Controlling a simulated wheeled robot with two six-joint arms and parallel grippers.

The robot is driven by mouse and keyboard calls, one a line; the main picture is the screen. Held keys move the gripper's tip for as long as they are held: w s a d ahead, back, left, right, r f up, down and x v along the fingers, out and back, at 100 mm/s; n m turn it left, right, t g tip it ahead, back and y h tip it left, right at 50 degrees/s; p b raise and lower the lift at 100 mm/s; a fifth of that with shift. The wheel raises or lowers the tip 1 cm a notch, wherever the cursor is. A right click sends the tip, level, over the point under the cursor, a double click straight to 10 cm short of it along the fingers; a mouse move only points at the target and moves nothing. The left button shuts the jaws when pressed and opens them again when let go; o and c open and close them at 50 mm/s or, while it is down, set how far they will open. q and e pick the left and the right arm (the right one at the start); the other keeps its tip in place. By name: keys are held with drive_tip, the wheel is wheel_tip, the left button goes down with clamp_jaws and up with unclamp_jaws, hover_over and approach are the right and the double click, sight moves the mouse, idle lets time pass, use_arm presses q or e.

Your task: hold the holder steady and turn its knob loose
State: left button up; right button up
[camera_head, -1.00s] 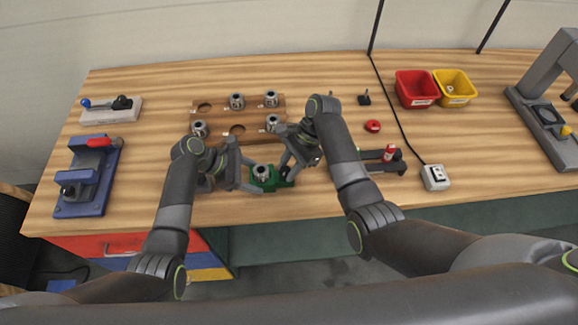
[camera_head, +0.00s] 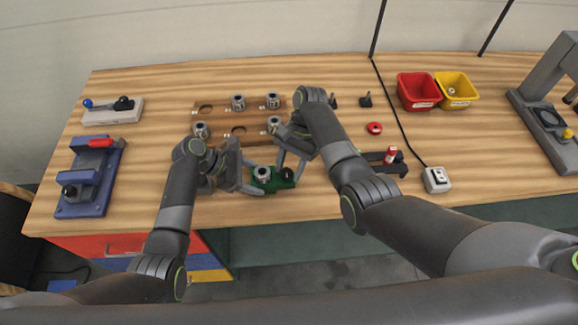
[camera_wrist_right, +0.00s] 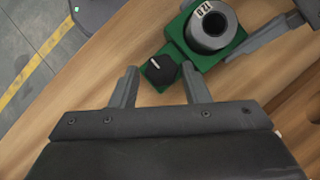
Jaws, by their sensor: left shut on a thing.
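The green holder (camera_head: 272,187) stands near the front of the bench, with a grey metal sleeve (camera_head: 262,174) upright in it. Its black knob (camera_head: 287,174) is on its right side; in the right wrist view the knob (camera_wrist_right: 160,72) shows a white mark. My left gripper (camera_head: 254,177) is shut on the holder from the left; a piece of it shows in the right wrist view. My right gripper (camera_wrist_right: 160,84) is open, its fingertips on either side of the knob's near edge, with gaps.
A wooden rack (camera_head: 222,105) with several metal sleeves stands behind the holder. A dark fixture with a red-topped part (camera_head: 390,156) stands to the right. Red (camera_head: 418,91) and yellow (camera_head: 455,91) bins are farther back. A blue fixture (camera_head: 88,182) is at the left.

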use_arm(q)
drive_tip(key=shift+s+f, duration=0.1)
use_arm(e)
drive_tip(key=shift+a, duration=0.25)
drive_tip(key=shift+w+d+r, duration=0.1)
drive_tip(key=shift+w+r, duration=0.15)
drive_tip(key=shift+r, duration=0.25)
drive_tip(key=shift+v, duration=1.95)
drive_tip(key=shift+d, duration=0.1)
use_arm(q)
drive_tip(key=o, duration=1.6)
